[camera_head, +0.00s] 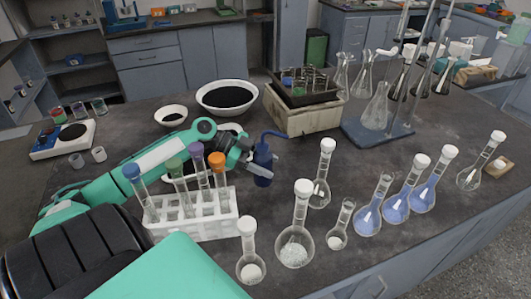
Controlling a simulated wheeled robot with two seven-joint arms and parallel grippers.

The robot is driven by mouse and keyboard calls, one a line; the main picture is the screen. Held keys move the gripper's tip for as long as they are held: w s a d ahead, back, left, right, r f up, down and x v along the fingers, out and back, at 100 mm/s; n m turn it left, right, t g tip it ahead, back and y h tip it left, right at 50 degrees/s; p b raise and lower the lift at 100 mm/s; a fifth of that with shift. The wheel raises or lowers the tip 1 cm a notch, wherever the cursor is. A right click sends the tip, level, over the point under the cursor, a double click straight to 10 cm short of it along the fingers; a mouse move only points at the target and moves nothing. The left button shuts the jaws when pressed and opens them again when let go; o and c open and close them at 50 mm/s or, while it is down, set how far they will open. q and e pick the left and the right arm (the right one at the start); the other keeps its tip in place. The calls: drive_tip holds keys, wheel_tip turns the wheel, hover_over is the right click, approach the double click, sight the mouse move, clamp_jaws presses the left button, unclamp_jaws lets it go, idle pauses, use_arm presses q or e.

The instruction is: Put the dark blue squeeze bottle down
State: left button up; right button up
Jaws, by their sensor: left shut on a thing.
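The dark blue squeeze bottle (263,165) has a bent blue spout at its top and stands about upright in the middle of the camera_head view. My left gripper (257,168) reaches in from the left and is shut on the bottle. I cannot tell whether the bottle's base touches the dark table (330,240). My right gripper does not show.
A white rack (195,222) with capped test tubes stands in front of my left arm. Several white-capped flasks (294,245) stand to the right. Behind are a beige box (292,118), bowls of dark powder (227,97) and a blue flask stand (378,138).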

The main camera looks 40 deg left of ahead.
use_arm(q)
wheel_tip(320, 180, down, 4)
drive_tip(key=shift+r, duration=0.15)
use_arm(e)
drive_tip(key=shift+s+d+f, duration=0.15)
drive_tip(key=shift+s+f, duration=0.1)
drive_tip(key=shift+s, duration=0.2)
use_arm(q)
drive_tip(key=shift+f, duration=0.2)
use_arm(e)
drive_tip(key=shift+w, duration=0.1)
use_arm(q)
drive_tip(key=o, duration=0.6)
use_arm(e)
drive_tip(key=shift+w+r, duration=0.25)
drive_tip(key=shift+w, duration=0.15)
use_arm(q)
drive_tip(key=shift+r, duration=0.1)
